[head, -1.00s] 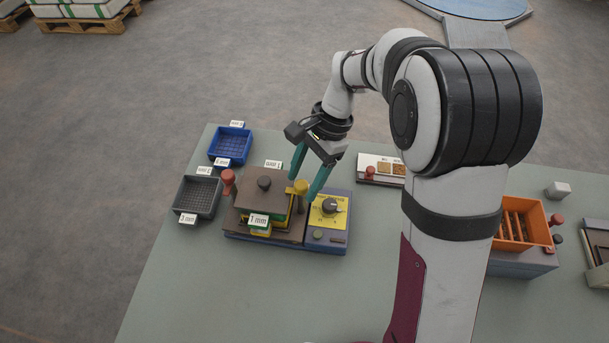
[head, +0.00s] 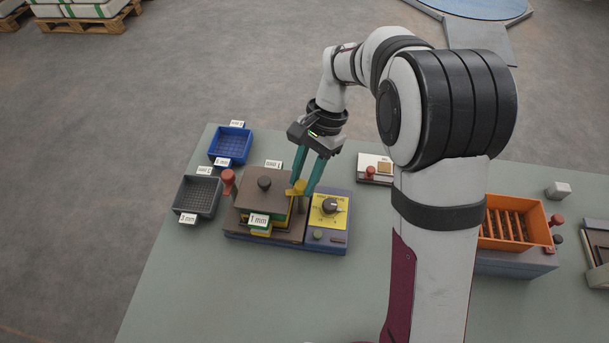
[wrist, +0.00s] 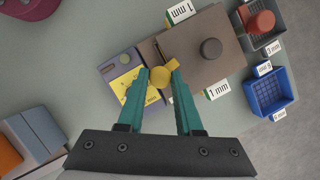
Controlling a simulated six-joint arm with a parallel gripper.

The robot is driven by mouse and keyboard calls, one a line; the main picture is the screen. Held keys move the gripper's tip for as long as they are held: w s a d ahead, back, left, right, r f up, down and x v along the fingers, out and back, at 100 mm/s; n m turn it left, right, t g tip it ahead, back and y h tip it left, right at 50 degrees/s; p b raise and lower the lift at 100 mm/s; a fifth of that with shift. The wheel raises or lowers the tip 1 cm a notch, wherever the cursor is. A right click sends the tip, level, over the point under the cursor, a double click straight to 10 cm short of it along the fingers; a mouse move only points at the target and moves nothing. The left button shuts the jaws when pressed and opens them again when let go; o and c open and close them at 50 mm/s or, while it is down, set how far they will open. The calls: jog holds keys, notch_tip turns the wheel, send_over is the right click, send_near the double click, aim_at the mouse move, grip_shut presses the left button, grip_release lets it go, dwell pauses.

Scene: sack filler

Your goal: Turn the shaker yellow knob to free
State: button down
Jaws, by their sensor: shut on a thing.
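The shaker (head: 268,239) stands on the table, a blue base with a brown plate and a sieve stack marked 1 mm. Its yellow knob (head: 299,188) is at the stack's right edge, beside the yellow dial panel (head: 330,210). In the wrist view the yellow knob (wrist: 160,76) sits between the fingertips. My gripper (head: 303,190) has teal fingers and is shut on the yellow knob from above; it also shows in the wrist view (wrist: 161,78). The fingers hide part of the knob in the head view.
A blue sieve tray (head: 230,144) and a dark sieve tray (head: 196,197) lie to the left. An orange bin (head: 513,224) stands right. The table front is clear.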

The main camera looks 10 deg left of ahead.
jog(key=n, duration=0.2)
jog(key=n+h, duration=0.1)
jog(key=n, duration=0.1)
jog(key=shift+w+a+g+h, duration=0.1)
jog(key=shift+a+g+h, duration=0.05)
jog(key=shift+g+h, duration=0.2)
jog(key=n+h, duration=0.1)
jog(key=n, duration=0.3)
jog(key=shift+a, duration=0.15)
jog(key=n+h, duration=0.1)
jog(key=n, duration=0.2)
jog(key=shift+a+n+h, duration=0.1)
jog(key=shift+n+h, duration=0.2)
jog(key=shift+h, duration=0.05)
jog(key=shift+n+t+h, duration=0.5)
jog(key=shift+n+t, duration=0.05)
jog(key=shift+n, duration=1.35)
jog(key=c, duration=0.6)
grip_release()
jog(key=shift+a+r, duration=0.1)
